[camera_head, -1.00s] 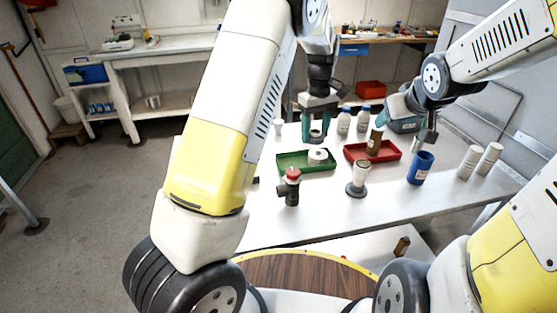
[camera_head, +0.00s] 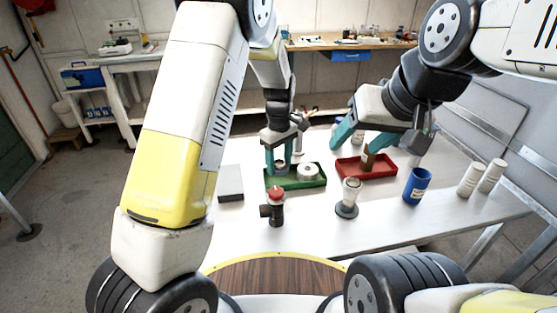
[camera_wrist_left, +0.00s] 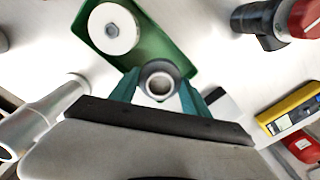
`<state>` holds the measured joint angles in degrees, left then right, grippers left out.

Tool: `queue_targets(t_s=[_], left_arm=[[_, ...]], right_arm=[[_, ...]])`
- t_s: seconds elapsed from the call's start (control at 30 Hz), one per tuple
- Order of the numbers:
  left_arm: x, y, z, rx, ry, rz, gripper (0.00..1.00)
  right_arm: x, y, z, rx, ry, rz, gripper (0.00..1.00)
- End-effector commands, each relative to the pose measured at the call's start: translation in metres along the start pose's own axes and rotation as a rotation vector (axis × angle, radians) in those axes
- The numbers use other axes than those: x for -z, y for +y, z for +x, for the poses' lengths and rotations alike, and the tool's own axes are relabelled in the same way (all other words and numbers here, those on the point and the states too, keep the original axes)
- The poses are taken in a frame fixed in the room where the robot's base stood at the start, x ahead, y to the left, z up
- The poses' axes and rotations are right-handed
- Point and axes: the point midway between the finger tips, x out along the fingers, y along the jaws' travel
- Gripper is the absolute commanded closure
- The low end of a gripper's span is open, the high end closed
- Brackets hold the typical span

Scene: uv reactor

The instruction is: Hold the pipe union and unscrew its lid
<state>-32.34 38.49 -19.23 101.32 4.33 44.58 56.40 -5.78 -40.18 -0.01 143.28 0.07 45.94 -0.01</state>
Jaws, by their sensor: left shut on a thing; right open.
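My left gripper (camera_head: 281,168) is shut on a small grey piece with a round open top, apparently the pipe union. In the left wrist view the pipe union (camera_wrist_left: 160,84) sits between the two teal fingers (camera_wrist_left: 125,88), its hole facing the camera. In the head view the gripper is at the left end of the green tray (camera_head: 310,184), and the fingers mostly hide the union. I cannot make out its lid separately. My right gripper (camera_head: 378,145) is open, its teal fingers wide apart above the red tray, to the right of the left gripper.
A brown bottle (camera_head: 368,158) stands at the red tray (camera_head: 382,173). A black pipe tee with a red top (camera_head: 275,207), a clear-topped stand (camera_head: 347,198), a blue container (camera_head: 416,186) and white cylinders (camera_head: 470,180) stand on the table.

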Motion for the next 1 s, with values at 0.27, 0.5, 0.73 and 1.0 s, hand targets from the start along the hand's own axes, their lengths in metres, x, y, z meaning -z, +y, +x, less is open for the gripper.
queue_targets(t_s=[0.27, 0.5, 0.73, 1.0], left_arm=[[0.000, -0.001, 0.027, 0.002, -0.002, 0.001, 0.94], [0.000, 0.000, 0.046, -0.001, 0.000, 0.002, 0.94], [0.000, 0.000, 0.048, 0.000, -0.001, 0.001, 0.94], [0.000, 0.000, 0.049, 0.000, 0.000, 0.001, 0.36]], right_arm=[[0.000, 0.000, 0.000, -0.001, 0.001, 0.000, 0.38], [0.001, 0.000, 0.000, -0.001, 0.001, 0.000, 0.38], [0.001, 0.000, 0.000, -0.001, 0.001, 0.000, 0.38], [0.001, 0.000, 0.000, -0.001, 0.001, 0.000, 0.38]])
